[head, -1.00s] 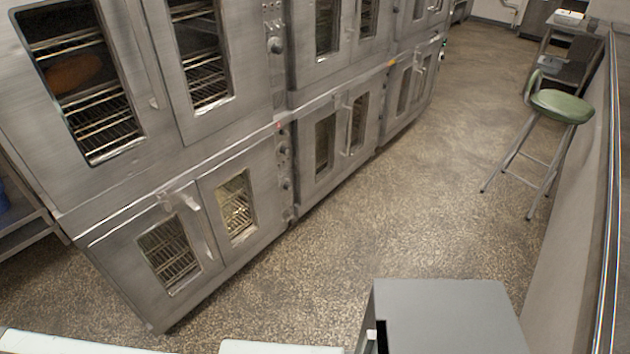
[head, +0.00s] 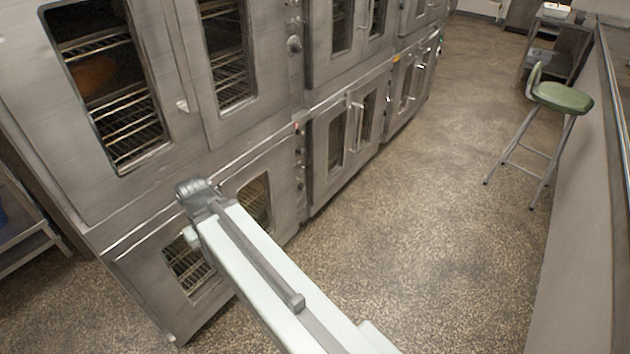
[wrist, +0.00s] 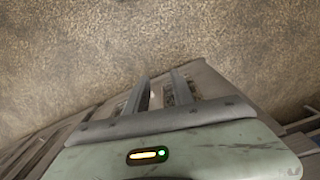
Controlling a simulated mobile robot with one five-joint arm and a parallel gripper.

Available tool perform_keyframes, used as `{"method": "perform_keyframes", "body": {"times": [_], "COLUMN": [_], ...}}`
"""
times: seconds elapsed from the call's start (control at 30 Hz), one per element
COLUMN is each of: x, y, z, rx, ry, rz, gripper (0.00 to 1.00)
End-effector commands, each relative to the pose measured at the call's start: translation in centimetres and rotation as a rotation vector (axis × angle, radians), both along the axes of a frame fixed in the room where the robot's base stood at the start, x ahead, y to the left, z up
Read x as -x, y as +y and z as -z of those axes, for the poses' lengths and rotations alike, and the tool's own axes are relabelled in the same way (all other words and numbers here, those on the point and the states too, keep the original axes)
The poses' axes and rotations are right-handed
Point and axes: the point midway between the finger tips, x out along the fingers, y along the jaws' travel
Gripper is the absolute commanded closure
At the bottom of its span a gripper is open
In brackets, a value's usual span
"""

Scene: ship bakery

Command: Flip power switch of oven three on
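A bank of stacked steel double-door ovens (head: 150,190) runs along the left in the head view. Narrow control strips with dark knobs stand beside the doors, one upper (head: 294,44) and one lower (head: 299,165). The switches are too small to tell apart, and no oven number is legible. My arm reaches across the front of the lower near oven and hides part of its doors. My gripper (wrist: 162,90) shows in the wrist view with two fingers apart and nothing between them. It points toward floor and steel oven fronts; I cannot make it out clearly in the head view.
Speckled floor (head: 430,210) is clear right of the ovens. A green stool (head: 562,98) stands at the right beside a counter wall (head: 580,220). A shelf cart (head: 545,60) stands farther back. A metal rack (head: 25,230) is at the far left.

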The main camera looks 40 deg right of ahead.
Motion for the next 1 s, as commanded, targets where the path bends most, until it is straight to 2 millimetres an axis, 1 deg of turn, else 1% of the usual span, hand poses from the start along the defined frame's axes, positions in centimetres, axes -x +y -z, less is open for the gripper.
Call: {"method": "perform_keyframes", "body": {"times": [0.27, 0.33, 0.37, 0.47, 0.5, 0.57, 0.6, 0.67, 0.7, 0.77, 0.87, 0.97, 1.0], "x": [0.0, -0.2, -0.3, -1.5, -2.2, -3.7, -4.7, -6.5, -7.8, -9.5, -12.1, -14.7, -15.7], "y": [0.0, -1.8, -1.9, 0.4, 1.7, 3.8, 4.9, 5.8, 6.0, 5.5, 3.6, 0.0, -1.9], "z": [0.0, 0.0, 0.0, -0.2, -0.3, -0.2, 0.0, 0.6, 1.3, 2.0, 3.2, 4.9, 5.7], "rx": [-0.001, -0.013, -0.026, -0.124, -0.185, -0.29, -0.365, -0.482, -0.562, -0.663, -0.816, -0.972, -1.039], "ry": [-0.001, -0.005, -0.008, -0.01, -0.003, 0.02, 0.044, 0.09, 0.126, 0.177, 0.257, 0.34, 0.374], "rz": [0.028, 0.11, 0.156, 0.345, 0.434, 0.572, 0.669, 0.822, 0.926, 1.056, 1.244, 1.418, 1.485], "gripper": [0.71, 0.71, 0.71, 0.71, 0.71, 0.71, 0.71, 0.71, 0.71, 0.71, 0.71, 0.71, 0.71]}}
